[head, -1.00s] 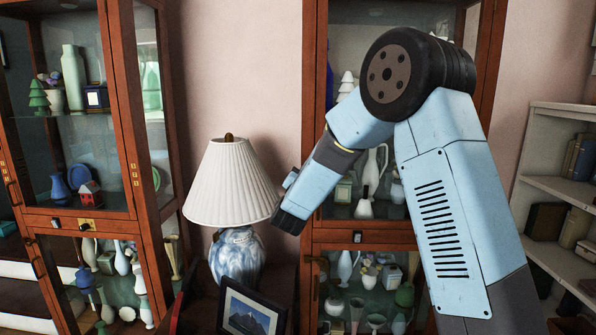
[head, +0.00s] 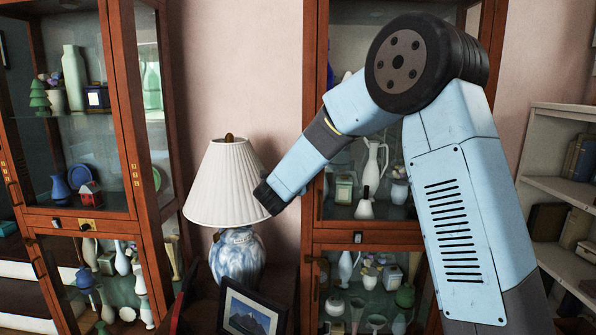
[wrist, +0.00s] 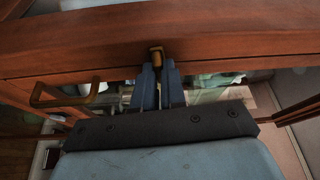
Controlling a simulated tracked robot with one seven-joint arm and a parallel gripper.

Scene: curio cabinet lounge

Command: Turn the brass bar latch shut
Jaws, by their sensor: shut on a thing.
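In the wrist view, the brass bar latch (wrist: 157,54) sits on a reddish-brown wooden rail of the cabinet. Only a small part of it shows above and between my fingertips. My gripper (wrist: 157,72) is shut on it, with one blue-grey finger on each side. The fingers hide the rest of the bar, so I cannot tell its full angle. In the head view my gripper's fingers do not show. A brass latch (head: 87,226) also shows on the rail of the left cabinet; I cannot tell whether it is the held one.
A brass pull handle (wrist: 66,97) stands out left of my fingers. The head view shows a left cabinet (head: 122,100), a right cabinet (head: 312,235), a pleated lamp (head: 228,185) by my arm, a framed picture (head: 252,310) and a bookshelf (head: 560,110) at right.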

